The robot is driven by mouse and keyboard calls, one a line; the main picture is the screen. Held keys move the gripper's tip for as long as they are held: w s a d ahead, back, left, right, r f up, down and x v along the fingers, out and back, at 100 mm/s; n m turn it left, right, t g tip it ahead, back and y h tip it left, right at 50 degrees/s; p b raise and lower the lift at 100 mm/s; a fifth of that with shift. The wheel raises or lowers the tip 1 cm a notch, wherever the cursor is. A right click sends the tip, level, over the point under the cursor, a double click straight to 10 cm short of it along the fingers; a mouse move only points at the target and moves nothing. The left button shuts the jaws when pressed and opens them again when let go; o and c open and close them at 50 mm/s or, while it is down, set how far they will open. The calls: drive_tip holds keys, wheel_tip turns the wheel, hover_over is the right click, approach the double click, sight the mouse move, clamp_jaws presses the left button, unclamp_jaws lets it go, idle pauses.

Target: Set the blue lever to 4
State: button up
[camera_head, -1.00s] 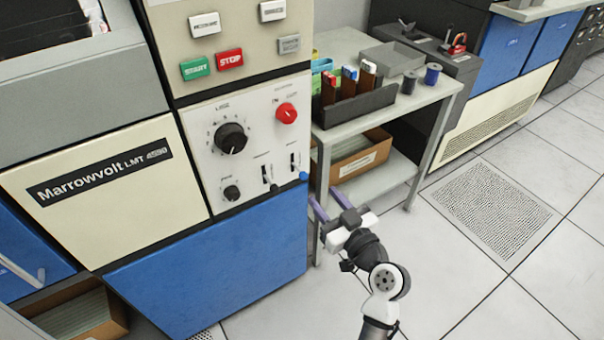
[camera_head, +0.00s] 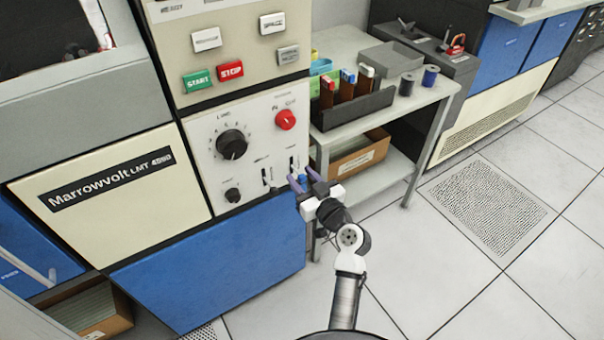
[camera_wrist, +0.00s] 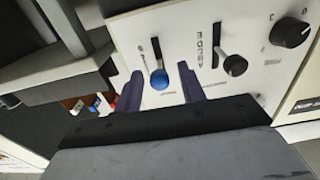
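The blue lever (camera_wrist: 159,79) has a round blue knob on a pale stem in a vertical slot at the right of the white control panel (camera_head: 257,175). The blue knob also shows in the head view (camera_head: 303,179). My gripper (camera_head: 302,178) is open, its two purple fingers pointing at the panel. In the wrist view the fingertips (camera_wrist: 161,75) stand on either side of the blue knob, with gaps visible. Whether they touch the panel, I cannot tell. The scale by the blue lever's slot is too small to read.
A large black dial (camera_head: 232,144), a small black knob (camera_head: 233,195) and a red knob (camera_head: 286,120) are on the same panel. A grey side table (camera_head: 420,98) stands close at the right.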

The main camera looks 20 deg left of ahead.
drive_tip(key=shift+w+a, duration=0.15)
drive_tip(key=shift+a, duration=0.05)
clamp_jaws()
drive_tip(key=shift+f+b, duration=0.15)
drive_tip(key=shift+b, duration=0.15)
